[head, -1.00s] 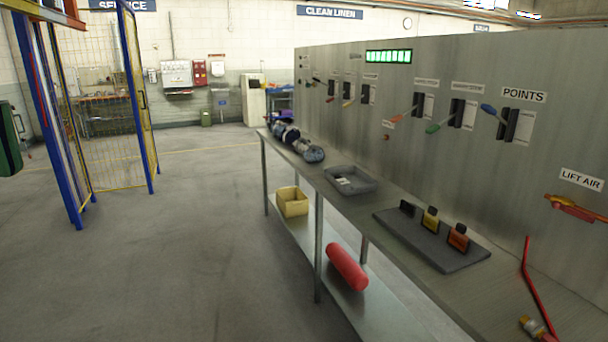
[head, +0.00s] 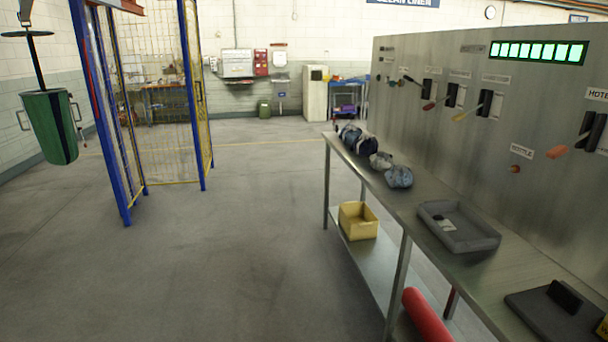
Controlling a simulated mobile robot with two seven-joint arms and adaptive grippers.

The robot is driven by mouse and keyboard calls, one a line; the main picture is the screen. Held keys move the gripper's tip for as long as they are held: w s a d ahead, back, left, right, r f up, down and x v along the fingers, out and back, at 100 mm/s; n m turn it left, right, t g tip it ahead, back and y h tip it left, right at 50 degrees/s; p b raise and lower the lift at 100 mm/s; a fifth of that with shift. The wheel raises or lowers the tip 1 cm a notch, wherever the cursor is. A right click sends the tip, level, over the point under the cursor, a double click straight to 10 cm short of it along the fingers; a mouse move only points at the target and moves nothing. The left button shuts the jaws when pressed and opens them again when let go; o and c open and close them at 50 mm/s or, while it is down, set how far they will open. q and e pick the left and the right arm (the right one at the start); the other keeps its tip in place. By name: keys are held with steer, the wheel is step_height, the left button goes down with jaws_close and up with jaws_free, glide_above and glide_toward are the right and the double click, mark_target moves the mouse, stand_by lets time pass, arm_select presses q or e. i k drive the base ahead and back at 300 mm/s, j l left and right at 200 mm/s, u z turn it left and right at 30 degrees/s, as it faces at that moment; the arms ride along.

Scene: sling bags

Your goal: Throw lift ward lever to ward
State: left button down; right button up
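A grey metal panel (head: 450,140) with a row of levers stands on the right. Most labels are too small to read, so I cannot tell which is the lift ward lever. Neither of my grippers is in view.
A steel bench (head: 407,205) runs along the panel, with several bags (head: 398,176) and a grey tray (head: 458,226) on it. A yellow bin (head: 358,221) and red roll (head: 427,315) are below. A blue-framed cage (head: 197,100) and hanging green container (head: 48,125) stand left. The middle floor is clear.

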mark_target(407, 77)
steer(key=i+z, duration=0.15)
steer(key=i, duration=0.35)
steer(key=i+j+z, duration=0.15)
steer(key=i, duration=0.35)
steer(key=i+j+z, duration=0.15)
steer(key=i, duration=0.35)
steer(key=i+j+z, duration=0.2)
steer(key=i+z, duration=0.3)
steer(key=i+j+z, duration=0.25)
steer(key=z, duration=0.2)
steer(key=i+j+z, duration=0.25)
steer(key=j+z, duration=0.25)
steer(key=i+j+z, duration=0.15)
steer(key=j+z, duration=0.35)
steer(key=i+j+z, duration=0.1)
steer(key=j+z, duration=0.15)
steer(key=j, duration=0.5)
